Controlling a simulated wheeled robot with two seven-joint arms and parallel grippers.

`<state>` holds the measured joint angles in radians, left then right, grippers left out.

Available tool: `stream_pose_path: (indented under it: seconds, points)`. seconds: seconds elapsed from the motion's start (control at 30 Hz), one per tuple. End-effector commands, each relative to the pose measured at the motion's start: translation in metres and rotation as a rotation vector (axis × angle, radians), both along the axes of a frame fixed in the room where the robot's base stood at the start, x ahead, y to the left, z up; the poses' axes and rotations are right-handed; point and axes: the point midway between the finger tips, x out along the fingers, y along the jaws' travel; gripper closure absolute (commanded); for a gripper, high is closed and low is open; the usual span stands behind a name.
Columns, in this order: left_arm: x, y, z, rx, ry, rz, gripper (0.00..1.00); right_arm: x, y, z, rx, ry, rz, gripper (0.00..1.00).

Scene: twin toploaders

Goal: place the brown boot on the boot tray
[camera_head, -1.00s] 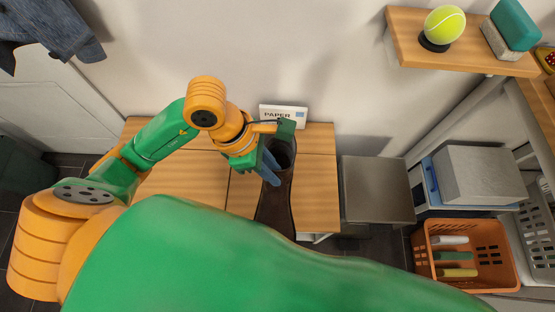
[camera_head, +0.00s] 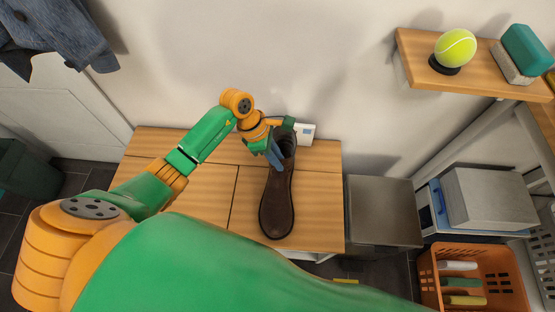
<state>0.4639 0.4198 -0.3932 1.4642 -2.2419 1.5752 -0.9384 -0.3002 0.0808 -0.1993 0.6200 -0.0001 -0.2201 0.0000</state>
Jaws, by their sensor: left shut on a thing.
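The brown boot (camera_head: 277,203) is over the wooden table top, its toe pointing toward me and its opening at the far end. My left gripper (camera_head: 281,143) is shut on the boot's upper edge, with one finger on the near left side and the other behind. I cannot tell whether the sole touches the wood. No boot tray can be made out in this view. My right gripper is not in view.
A white box (camera_head: 305,133) stands behind the boot by the wall. A grey box (camera_head: 383,211) is right of the table. An orange basket (camera_head: 432,277) is at the lower right. A shelf (camera_head: 415,64) with a tennis ball (camera_head: 455,48) juts out above.

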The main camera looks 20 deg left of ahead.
Motion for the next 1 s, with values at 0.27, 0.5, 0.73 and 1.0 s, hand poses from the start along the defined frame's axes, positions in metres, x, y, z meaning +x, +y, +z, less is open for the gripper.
stream_pose_path:
  seconds: [0.27,0.5,0.73,1.0]
  points:
    - [0.000,0.000,-0.012,-0.001,-0.003,0.000,1.00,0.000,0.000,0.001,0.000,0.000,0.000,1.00]
    - [0.000,0.000,-0.012,0.000,-0.001,0.000,0.48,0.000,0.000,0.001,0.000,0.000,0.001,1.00]
    - [0.000,0.001,-0.009,0.000,-0.002,0.001,0.48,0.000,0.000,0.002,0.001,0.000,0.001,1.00]
    - [-0.002,0.028,0.052,0.004,-0.007,0.001,0.48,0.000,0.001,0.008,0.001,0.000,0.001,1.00]
